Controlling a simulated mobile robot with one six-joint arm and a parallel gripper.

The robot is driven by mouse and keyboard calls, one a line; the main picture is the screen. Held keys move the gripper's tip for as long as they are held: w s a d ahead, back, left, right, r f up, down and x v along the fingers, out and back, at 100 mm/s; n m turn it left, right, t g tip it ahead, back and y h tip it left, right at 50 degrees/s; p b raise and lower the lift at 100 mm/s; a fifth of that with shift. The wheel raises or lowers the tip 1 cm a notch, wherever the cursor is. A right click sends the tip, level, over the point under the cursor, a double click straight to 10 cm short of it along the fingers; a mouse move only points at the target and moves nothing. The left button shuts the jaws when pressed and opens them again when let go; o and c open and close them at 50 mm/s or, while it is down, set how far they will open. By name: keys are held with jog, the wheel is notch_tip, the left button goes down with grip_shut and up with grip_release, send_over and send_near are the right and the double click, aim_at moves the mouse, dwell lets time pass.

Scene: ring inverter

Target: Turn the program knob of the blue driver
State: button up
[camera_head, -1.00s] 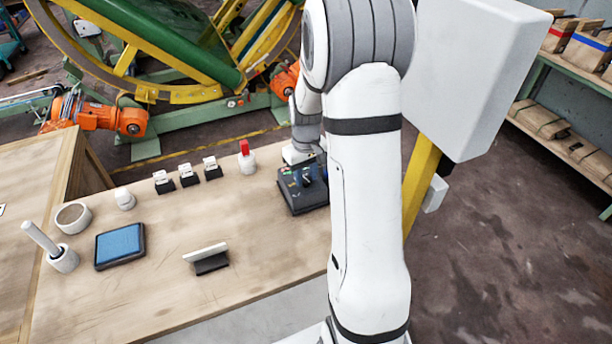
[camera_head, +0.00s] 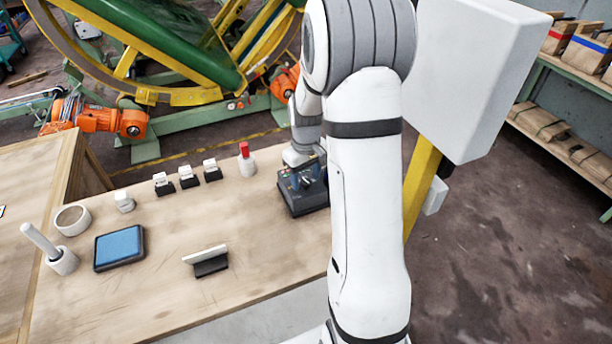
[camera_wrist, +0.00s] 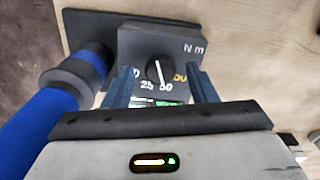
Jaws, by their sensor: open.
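The dark driver unit (camera_head: 300,198) stands at the right end of the wooden bench, partly hidden by my arm. In the wrist view its grey box (camera_wrist: 135,42) carries a round black knob (camera_wrist: 153,72) with a white pointer line. Marks reading 25, 50 and "N m" show around it. A blue cylinder with a dark collar (camera_wrist: 70,80) lies beside the box on the left. My gripper (camera_wrist: 162,76) is open, with one blue finger on each side of the knob. I cannot tell whether the fingers touch it. In the head view my gripper (camera_head: 303,172) is over the unit.
On the bench (camera_head: 140,275) stand a red-topped white holder (camera_head: 247,165), several small black-and-white blocks (camera_head: 187,177), a white ring (camera_head: 73,220), a blue pad (camera_head: 119,246) and a black-and-white stand (camera_head: 208,262). The bench front is mostly clear.

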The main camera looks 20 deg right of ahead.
aim_at(306, 181)
jog(key=shift+r, duration=3.85)
